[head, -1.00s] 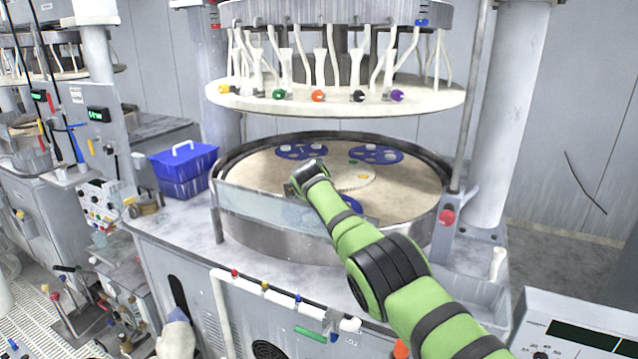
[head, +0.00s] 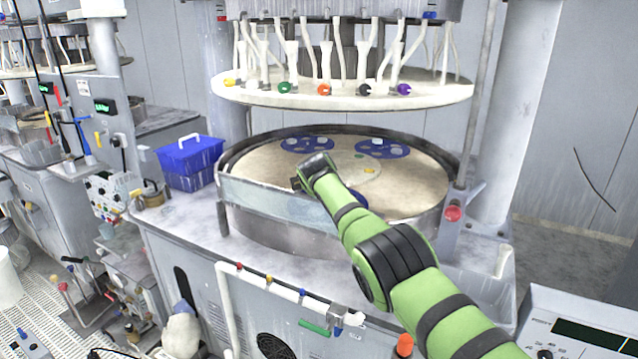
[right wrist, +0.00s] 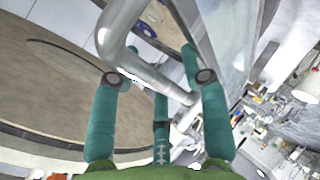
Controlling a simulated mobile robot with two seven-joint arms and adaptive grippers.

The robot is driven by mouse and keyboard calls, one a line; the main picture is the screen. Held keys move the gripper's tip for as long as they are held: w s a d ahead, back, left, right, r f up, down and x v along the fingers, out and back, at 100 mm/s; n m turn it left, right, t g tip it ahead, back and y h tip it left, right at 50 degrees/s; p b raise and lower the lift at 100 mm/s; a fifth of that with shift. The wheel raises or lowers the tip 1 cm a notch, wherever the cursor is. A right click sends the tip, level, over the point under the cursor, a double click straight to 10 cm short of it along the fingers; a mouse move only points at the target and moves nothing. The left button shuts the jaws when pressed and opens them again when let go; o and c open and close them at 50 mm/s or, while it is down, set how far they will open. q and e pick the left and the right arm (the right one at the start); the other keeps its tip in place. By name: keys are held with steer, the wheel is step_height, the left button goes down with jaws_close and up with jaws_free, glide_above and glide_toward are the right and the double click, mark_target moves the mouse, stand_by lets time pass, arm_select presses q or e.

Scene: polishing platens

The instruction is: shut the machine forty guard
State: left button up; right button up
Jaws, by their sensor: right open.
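The machine's round platen basin (head: 440,205) is in the middle of the head view. A clear curved guard panel (head: 262,203) stands along its front left rim. My right gripper (head: 302,184) is at the inner side of that panel, its fingers mostly hidden by my green arm. In the right wrist view my right gripper (right wrist: 157,76) has its teal fingers spread. A bent silver handle tube (right wrist: 118,30) passes between them, beside the clear panel (right wrist: 232,45). I cannot tell whether the fingers touch the tube. My left gripper is out of view.
A pale upper plate (head: 340,98) with coloured knobs hangs above the platen. Blue carriers (head: 383,149) lie on the platen. A blue bin (head: 188,165) stands on the bench at left. A red knob (head: 453,213) is on the post at right.

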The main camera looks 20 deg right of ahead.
steer(key=shift+s+a+r, duration=0.3)
steer(key=shift+r, duration=0.05)
steer(key=v, duration=0.6)
steer(key=shift+s+d, duration=0.15)
steer(key=shift+s, duration=0.1)
steer(key=shift+f, duration=0.1)
stand_by(0.4)
